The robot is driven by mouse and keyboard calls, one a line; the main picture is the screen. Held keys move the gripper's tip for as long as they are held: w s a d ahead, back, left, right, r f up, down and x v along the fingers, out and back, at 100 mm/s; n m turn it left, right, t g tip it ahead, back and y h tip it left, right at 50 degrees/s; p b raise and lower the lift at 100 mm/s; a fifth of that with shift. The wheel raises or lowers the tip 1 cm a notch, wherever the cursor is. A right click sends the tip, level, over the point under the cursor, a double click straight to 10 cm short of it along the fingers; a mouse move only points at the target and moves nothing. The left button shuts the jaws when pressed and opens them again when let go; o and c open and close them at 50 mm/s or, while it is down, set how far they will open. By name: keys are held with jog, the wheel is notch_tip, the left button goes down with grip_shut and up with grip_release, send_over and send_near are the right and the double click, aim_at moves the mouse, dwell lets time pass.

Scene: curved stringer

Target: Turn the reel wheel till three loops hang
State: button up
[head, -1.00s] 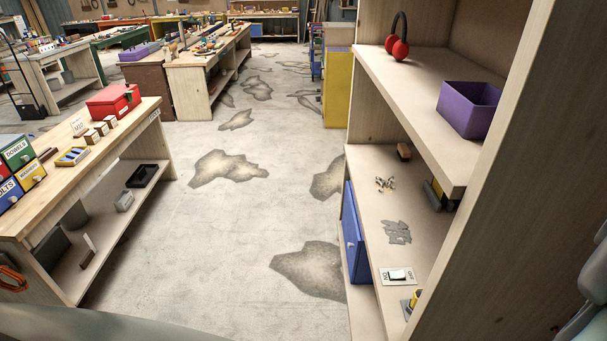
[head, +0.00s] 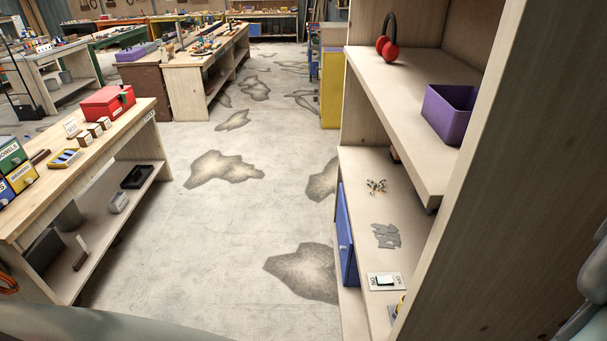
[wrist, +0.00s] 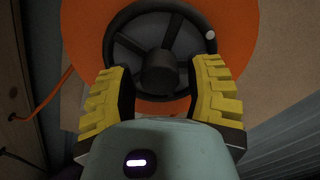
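In the wrist view, a dark spoked wheel (wrist: 118,44) with a round hub (wrist: 160,72) sits in front of an orange disc (wrist: 82,28), which I take for the reel. A small pale knob (wrist: 210,35) is at the wheel's upper right rim. My gripper (wrist: 165,82) has two yellow ribbed fingers, spread apart on either side of the hub. Nothing shows clamped between them, and I cannot tell whether they touch the wheel. An orange cord (wrist: 44,104) runs down to the left of the disc. No hanging loops show. The head view does not show the wheel or my gripper.
In the head view, a shelf unit stands close on the right, with red earmuffs (head: 388,48), a purple bin (head: 449,112) and a switch (head: 384,282). A workbench (head: 60,170) with a red toolbox (head: 108,102) stands left. The stained floor between is clear.

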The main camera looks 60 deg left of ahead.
grip_shut()
jog(key=shift+n, duration=0.3)
